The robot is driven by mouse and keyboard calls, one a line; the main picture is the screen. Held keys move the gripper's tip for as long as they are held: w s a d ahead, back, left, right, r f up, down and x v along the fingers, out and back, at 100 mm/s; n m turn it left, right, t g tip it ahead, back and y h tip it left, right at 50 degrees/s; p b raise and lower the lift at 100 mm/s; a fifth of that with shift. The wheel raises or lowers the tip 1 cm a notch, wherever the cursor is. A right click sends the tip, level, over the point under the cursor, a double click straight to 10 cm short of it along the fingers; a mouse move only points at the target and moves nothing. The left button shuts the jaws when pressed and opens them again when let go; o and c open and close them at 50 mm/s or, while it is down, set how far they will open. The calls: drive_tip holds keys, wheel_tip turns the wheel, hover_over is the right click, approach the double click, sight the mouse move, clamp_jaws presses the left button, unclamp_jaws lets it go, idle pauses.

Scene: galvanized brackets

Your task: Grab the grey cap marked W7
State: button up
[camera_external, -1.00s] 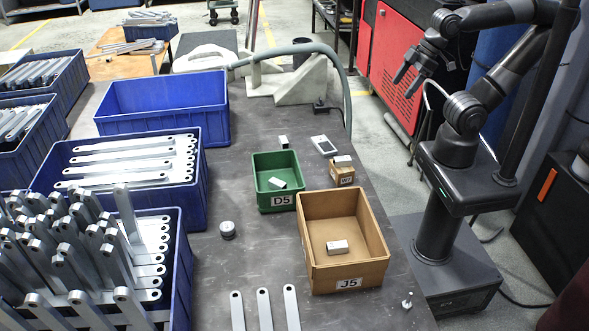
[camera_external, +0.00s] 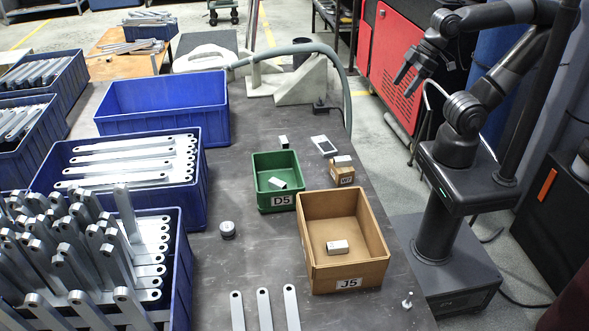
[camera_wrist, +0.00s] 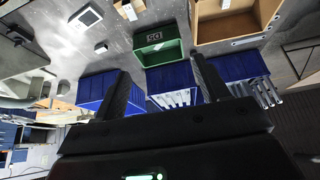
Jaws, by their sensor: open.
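A small cardboard box (camera_external: 342,178) with a label that seems to read W7 stands on the table right of the green bin. A small light-grey cap (camera_external: 342,160) lies on top of it or in its opening; I cannot tell which, and no marking on the cap itself is readable. The small box also shows at the top edge of the wrist view (camera_wrist: 126,11). My gripper (camera_external: 406,80) is open and empty, raised beyond the table's right side, well apart from the box. Its two fingers point toward the table in the wrist view (camera_wrist: 158,64).
Similar grey blocks lie in the green D5 bin (camera_external: 277,202) and the cardboard J5 box (camera_external: 347,274). Another small block (camera_external: 283,141) and a flat white device (camera_external: 323,145) lie behind. Blue crates (camera_external: 160,112) of brackets line the left. A hose (camera_external: 346,80) arches at the back.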

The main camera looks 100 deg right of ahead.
drive_tip(key=w+r, duration=0.2)
drive_tip(key=w, duration=0.6)
drive_tip(key=m+g, duration=0.1)
drive_tip(key=m, duration=0.1)
hover_over(228, 226)
drive_tip(key=s+d, duration=0.1)
drive_tip(key=s, duration=0.4)
wheel_tip(228, 226, down, 29)
drive_tip(key=shift+y, duration=0.4)
drive_tip(key=shift+x, duration=5.7)
drive_tip(key=shift+c, duration=0.2)
drive_tip(key=shift+r, duration=0.1)
drive_tip(key=c, duration=1.1)
